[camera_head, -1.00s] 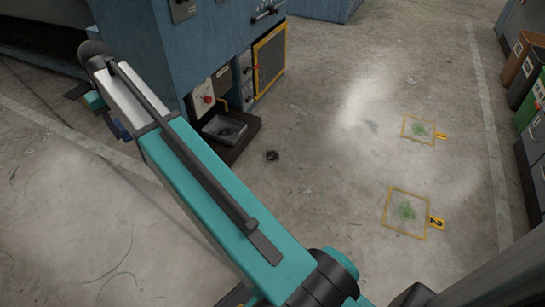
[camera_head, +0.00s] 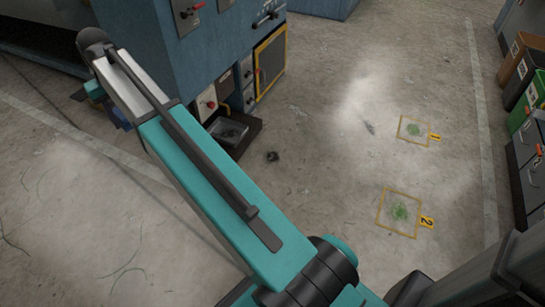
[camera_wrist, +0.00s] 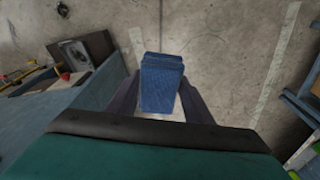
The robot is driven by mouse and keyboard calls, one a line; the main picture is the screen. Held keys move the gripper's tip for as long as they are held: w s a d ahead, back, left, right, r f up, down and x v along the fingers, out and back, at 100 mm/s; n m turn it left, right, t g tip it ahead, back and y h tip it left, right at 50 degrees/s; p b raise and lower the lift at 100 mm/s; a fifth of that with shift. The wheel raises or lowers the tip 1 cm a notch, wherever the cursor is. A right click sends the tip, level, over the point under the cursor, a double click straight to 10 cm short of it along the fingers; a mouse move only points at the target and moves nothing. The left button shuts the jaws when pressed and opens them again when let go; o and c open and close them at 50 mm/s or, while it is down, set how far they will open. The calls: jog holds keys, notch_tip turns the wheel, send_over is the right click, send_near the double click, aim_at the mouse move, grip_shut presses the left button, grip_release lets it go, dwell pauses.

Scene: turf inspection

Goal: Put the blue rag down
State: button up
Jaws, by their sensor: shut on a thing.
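The blue rag (camera_wrist: 161,84) shows in the middle of the wrist view as a folded, textured blue block. My gripper (camera_wrist: 158,100) is shut on it, with dark fingers on either side of the rag. The concrete floor shows beyond and below the rag, and the rag appears held clear of it. In the head view my teal and grey arm reaches to the upper left.
A blue machine (camera_head: 170,50) with a grey tray (camera_head: 228,131) at its foot stands beyond my arm. Yellow frames marked 1 (camera_head: 413,130) and 2 (camera_head: 399,212) lie on the floor at right. Bins (camera_head: 525,85) line the right edge. Open floor lies between.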

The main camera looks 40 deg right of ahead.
dwell(0.5)
jog(key=s+r+p, duration=0.4)
jog(key=r+p, duration=0.5)
jog(key=r, duration=0.1)
jog(key=s+r+p, duration=0.5)
jog(key=r+p, duration=0.4)
jog(key=r, duration=0.1)
jog(key=shift+r, duration=0.35)
